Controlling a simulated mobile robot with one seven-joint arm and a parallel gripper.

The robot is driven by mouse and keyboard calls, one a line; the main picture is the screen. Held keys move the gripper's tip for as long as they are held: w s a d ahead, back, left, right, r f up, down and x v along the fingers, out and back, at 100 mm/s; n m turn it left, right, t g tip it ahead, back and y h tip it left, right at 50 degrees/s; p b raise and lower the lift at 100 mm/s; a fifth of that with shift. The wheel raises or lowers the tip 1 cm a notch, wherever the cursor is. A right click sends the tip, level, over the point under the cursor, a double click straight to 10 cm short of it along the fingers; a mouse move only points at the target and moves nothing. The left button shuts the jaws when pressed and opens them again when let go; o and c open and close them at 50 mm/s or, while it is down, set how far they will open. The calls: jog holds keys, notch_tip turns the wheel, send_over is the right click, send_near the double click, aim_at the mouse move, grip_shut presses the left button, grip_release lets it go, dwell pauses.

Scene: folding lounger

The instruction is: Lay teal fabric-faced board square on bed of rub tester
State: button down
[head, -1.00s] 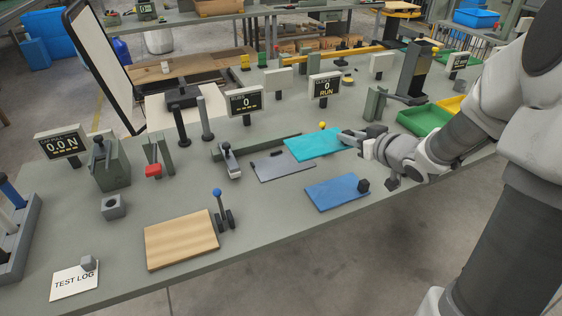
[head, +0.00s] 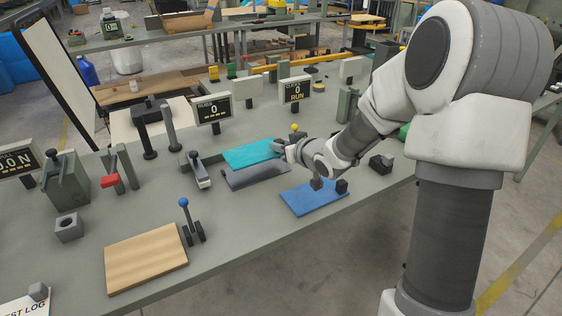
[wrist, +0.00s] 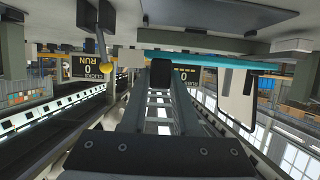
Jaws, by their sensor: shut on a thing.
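The teal board (head: 248,152) is a thin flat slab, held at its right end by my gripper (head: 281,148). In the wrist view, the board shows edge-on as a teal strip (wrist: 215,60) beyond the fingers (wrist: 160,75). The flat dark grey plate (head: 255,178), which looks like the rub tester's bed, lies just in front of and partly below the board in the head view. The board covers the plate's rear edge in the picture and seems to be above it; the gap is hard to judge. My gripper is shut on the board.
A grey lever clamp (head: 201,177) stands left of the plate. A blue board (head: 312,197) with dark blocks lies in front to the right. A yellow-topped post (head: 295,129) is close behind my gripper. Two counter displays (head: 213,109) stand behind. A wooden board (head: 145,258) lies front left.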

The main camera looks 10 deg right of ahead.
aim_at(281, 172)
jog(key=shift+f+b, duration=0.7)
jog(key=shift+f, duration=1.2)
jog(key=shift+f, duration=0.1)
jog(key=shift+f+b, duration=0.5)
jog(key=shift+f, duration=0.05)
jog(key=c, duration=0.7)
grip_release()
jog(key=shift+o, duration=0.2)
jog(key=shift+r+p, duration=0.4)
jog(key=p+v, duration=0.1)
jog(key=v, duration=0.2)
jog(key=p+v, duration=0.1)
jog(key=v, duration=0.3)
jog(key=p+v, duration=0.1)
jog(key=v, duration=0.3)
jog(key=shift+w+r, duration=0.1)
jog(key=shift+r, duration=0.2)
jog(key=shift+s+d+r, duration=0.15)
jog(key=shift+s, duration=0.4)
